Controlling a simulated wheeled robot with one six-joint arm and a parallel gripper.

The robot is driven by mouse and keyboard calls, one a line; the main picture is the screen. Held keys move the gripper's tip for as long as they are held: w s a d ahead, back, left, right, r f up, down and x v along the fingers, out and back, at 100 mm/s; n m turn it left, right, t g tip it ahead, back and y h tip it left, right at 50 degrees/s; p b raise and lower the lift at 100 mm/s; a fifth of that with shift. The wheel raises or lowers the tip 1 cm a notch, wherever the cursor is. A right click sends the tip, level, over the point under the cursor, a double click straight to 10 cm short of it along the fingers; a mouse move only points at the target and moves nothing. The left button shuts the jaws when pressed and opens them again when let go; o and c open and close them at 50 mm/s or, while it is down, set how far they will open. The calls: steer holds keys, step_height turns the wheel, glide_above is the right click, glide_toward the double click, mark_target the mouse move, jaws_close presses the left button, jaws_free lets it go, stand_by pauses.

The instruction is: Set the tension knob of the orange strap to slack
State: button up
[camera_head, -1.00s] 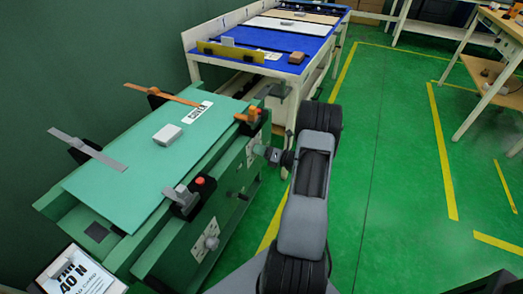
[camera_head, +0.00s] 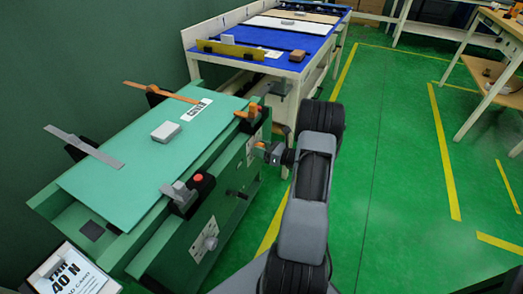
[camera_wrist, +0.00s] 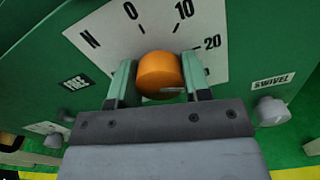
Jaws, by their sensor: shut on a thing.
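The orange tension knob (camera_wrist: 160,74) sits on a white dial plate (camera_wrist: 110,32) marked 0, 10, 20 and N in the wrist view. My gripper (camera_wrist: 160,80) is shut on this knob, with one green finger on each side. The knob's pointer mark is not clear, so its setting cannot be told. In the head view my gripper (camera_head: 268,152) is at the front of the green bench, by the far dial plate. The orange strap (camera_head: 161,92) reaches over the green panel (camera_head: 130,160), and an orange clip part (camera_head: 247,112) is at its near edge.
A grey knob (camera_wrist: 272,111) by a SWIVEL label (camera_wrist: 273,80) is right of the dial. A grey strap (camera_head: 84,147), a clip with a red button (camera_head: 190,190) and a lower grey dial knob (camera_head: 210,243) are nearer. Green floor right of my arm is clear.

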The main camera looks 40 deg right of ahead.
steer(key=n+b, duration=0.2)
steer(key=n, duration=0.1)
steer(key=n+b, duration=0.2)
steer(key=n, duration=0.1)
steer(key=shift+d+f, duration=0.1)
steer(key=shift+f, duration=0.1)
steer(key=n+b, duration=0.4)
steer(key=n, duration=0.1)
steer(key=shift+n+b, duration=0.4)
steer(key=n+b, duration=0.5)
steer(key=shift+b, duration=0.4)
steer(key=n+b, duration=0.1)
steer(key=n, duration=0.1)
steer(key=shift+r+n, duration=0.15)
steer(key=shift+n, duration=0.25)
steer(key=shift+r+n+b, duration=0.1)
steer(key=shift+n+b, duration=0.2)
steer(key=shift+n, duration=1.2)
steer(key=o, duration=0.9)
steer(key=shift+o, duration=0.2)
